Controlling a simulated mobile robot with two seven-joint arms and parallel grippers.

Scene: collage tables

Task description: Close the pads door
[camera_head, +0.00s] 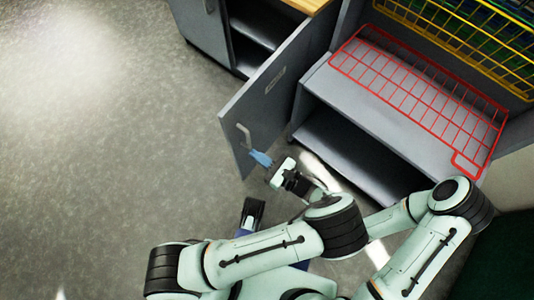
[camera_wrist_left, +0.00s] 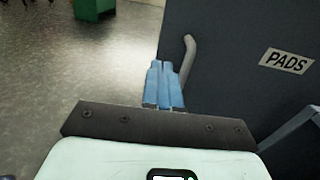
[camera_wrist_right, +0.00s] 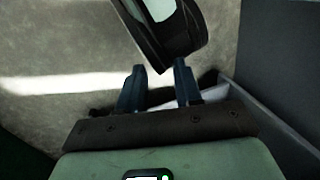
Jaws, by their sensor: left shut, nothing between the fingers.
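My right gripper (camera_wrist_right: 160,82) is open and empty, hidden in the head view.
The open cabinet compartment (camera_head: 360,155) is dark inside. A red wire basket (camera_head: 420,95) sits on top, with a yellow one (camera_head: 460,40) behind. The floor (camera_head: 110,130) left of the door is clear.

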